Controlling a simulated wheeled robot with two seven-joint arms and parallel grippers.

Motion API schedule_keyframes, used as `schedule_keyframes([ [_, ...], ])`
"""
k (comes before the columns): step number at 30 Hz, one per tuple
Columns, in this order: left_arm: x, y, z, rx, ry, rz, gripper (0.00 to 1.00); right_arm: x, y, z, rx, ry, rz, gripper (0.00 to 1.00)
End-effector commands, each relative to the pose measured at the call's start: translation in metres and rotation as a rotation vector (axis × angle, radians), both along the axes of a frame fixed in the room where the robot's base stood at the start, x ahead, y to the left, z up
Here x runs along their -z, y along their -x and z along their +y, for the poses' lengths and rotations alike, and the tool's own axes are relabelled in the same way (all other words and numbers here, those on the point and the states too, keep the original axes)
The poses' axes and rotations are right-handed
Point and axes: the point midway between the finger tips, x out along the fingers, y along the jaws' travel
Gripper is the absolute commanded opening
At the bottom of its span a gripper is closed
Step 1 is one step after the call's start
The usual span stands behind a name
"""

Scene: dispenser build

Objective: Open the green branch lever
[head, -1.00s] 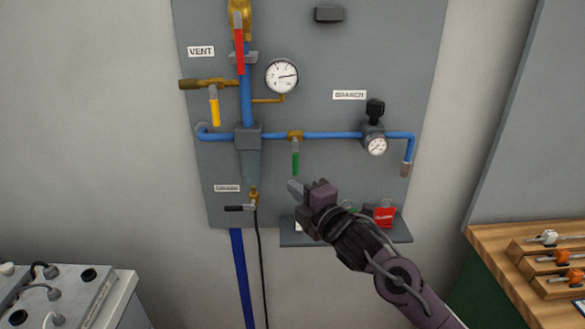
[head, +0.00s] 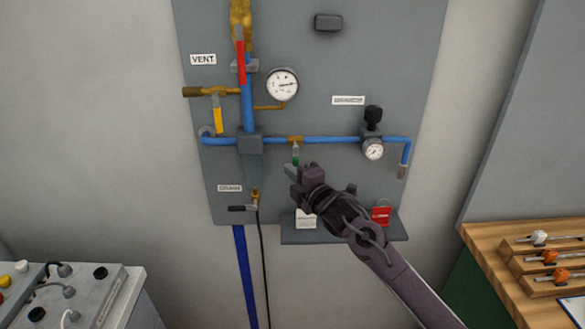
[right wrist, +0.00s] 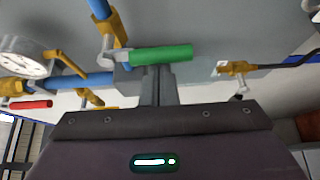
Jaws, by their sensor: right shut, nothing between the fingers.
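The green branch lever (head: 295,160) hangs down from its brass valve (head: 295,140) on the blue pipe in the head view. Its lower part is hidden behind my right gripper (head: 289,170). In the right wrist view the green lever (right wrist: 162,54) lies just beyond the tips of my right gripper (right wrist: 158,72). The fingers are shut with nothing between them. They are at the lever's side, and I cannot tell whether they touch it. My left gripper is not in view.
On the grey panel are a red lever (head: 241,64), a yellow lever (head: 217,121), a gauge (head: 282,85) and a regulator (head: 373,148). A small shelf (head: 330,237) with a red item (head: 381,215) sits below my right arm. A wooden bench (head: 490,270) stands at right.

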Motion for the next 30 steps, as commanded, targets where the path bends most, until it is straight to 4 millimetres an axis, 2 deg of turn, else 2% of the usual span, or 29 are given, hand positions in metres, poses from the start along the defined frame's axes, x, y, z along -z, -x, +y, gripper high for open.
schedule_keyframes([
  [11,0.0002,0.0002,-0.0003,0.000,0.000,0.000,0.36,0.0006,0.0000,-0.0008,0.000,0.004,0.000,0.00],
  [30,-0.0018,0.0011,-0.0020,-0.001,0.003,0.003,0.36,0.0012,-0.0003,-0.0074,0.001,0.113,0.001,0.00],
])
